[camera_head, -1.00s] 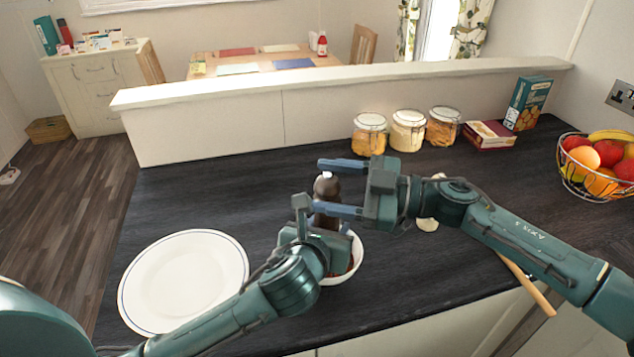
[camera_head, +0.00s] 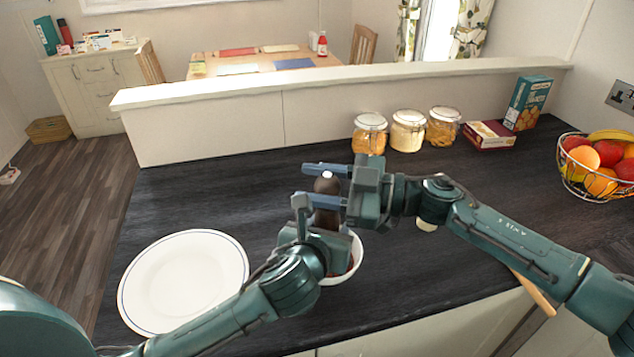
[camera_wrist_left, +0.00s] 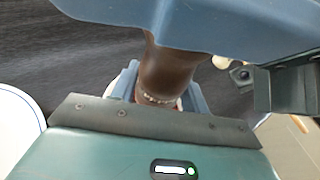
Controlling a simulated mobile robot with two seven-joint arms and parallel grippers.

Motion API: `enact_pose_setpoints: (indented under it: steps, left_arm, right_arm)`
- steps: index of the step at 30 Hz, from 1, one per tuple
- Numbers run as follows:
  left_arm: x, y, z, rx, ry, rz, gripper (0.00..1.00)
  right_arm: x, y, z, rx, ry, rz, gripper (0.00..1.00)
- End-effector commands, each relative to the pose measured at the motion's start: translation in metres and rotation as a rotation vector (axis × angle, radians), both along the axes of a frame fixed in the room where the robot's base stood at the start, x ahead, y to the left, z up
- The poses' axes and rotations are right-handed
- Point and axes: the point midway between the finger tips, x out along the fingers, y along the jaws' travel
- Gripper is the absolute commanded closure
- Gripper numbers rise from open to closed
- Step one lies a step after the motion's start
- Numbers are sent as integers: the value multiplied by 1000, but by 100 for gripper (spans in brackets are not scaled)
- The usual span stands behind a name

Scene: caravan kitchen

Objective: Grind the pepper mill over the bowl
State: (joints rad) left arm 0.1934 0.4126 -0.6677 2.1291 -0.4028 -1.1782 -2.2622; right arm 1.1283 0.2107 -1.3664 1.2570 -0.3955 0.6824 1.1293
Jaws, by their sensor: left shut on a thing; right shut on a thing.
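The dark brown pepper mill (camera_head: 327,186) stands upright over the white bowl (camera_head: 353,266), with a pale knob on its top. My left gripper (camera_head: 318,222) is shut on the mill's lower body; the left wrist view shows the brown mill body (camera_wrist_left: 165,75) between its fingers. My right gripper (camera_head: 327,184) is shut on the mill's upper part, its fingers lying on either side of the head. The bowl is mostly hidden behind my left gripper and the mill; a little reddish content shows inside it.
A white plate (camera_head: 184,281) lies to the left on the dark counter (camera_head: 230,195). Glass jars (camera_head: 407,131), a red box (camera_head: 489,135) and a teal box (camera_head: 527,103) stand at the back. A wire fruit basket (camera_head: 598,187) is at the right. A wooden handle (camera_head: 534,293) lies near the front edge.

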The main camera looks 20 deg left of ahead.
Motion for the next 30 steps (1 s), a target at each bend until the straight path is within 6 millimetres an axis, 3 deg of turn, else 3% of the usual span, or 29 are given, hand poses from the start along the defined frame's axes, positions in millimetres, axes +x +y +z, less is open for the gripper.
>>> enact_pose_setpoints:
  steps: [8,22,30]
  left_arm:
    - [0,0,1,0,-2,-1,77]
    - [0,0,0,0,-1,-1,77]
    - [0,-1,0,-2,-1,-1,77]
  right_arm:
    - [0,0,0,0,0,-32,85]
    - [5,1,1,7,-2,-379,85]
    - [8,0,1,5,-5,-455,85]
